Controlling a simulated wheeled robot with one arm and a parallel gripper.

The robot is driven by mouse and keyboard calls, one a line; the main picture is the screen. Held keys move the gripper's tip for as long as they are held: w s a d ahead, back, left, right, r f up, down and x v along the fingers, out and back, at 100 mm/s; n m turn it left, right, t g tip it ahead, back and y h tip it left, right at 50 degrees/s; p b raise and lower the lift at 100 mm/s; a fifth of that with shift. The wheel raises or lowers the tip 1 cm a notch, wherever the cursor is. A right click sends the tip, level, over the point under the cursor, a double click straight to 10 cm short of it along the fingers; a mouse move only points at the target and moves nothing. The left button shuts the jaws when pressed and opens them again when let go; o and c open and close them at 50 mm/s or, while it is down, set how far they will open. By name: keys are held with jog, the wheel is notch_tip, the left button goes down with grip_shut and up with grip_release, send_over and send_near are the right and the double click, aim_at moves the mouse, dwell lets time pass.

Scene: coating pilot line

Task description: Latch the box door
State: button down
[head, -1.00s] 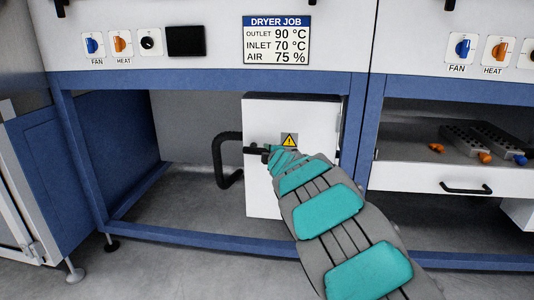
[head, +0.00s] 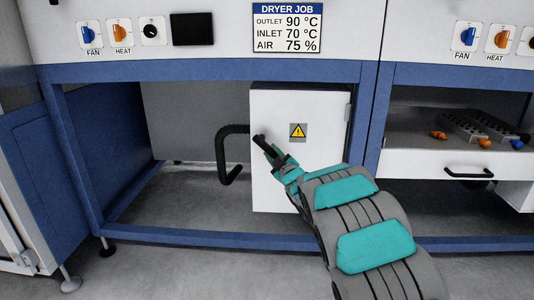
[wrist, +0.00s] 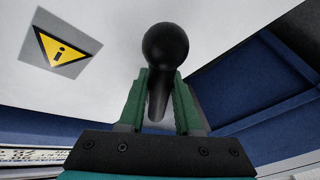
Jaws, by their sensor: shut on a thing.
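The white box (head: 320,180) stands under the bench, its front door carrying a yellow warning sign (head: 298,131). The door looks flat against the box. A black latch handle (head: 261,142) sits near the door's upper left edge and slants down to the right. My gripper (head: 274,157) is shut on this handle. In the wrist view, the black handle with its round end (wrist: 165,48) is between the green fingers of my gripper (wrist: 160,100). The handle's mount on the door is hard to make out.
A black hose (head: 222,160) loops beside the box on the left. The blue bench frame (head: 210,73) runs above. A white drawer (head: 425,165) with several parts on it is at right. The floor under the bench at left is clear.

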jog(key=shift+a+f+m+t+h+b, duration=0.4)
jog(key=shift+a+m+t, duration=0.3)
jog(key=shift+m, duration=1.15)
jog(key=shift+a+f+m+t+h+b, duration=0.25)
jog(key=shift+a+m+t+h, duration=0.4)
jog(key=shift+m, duration=1.15)
jog(key=shift+a+f+m+t+h+b, duration=0.3)
jog(key=shift+a+m+t, duration=0.45)
jog(key=shift+m, duration=1.1)
jog(key=shift+d, duration=0.1)
jog(key=c, duration=0.6)
grip_release()
jog(key=shift+r, duration=0.1)
jog(key=v, duration=0.7)
jog(key=shift+s+f+p, duration=0.3)
jog(key=shift+p, duration=0.1)
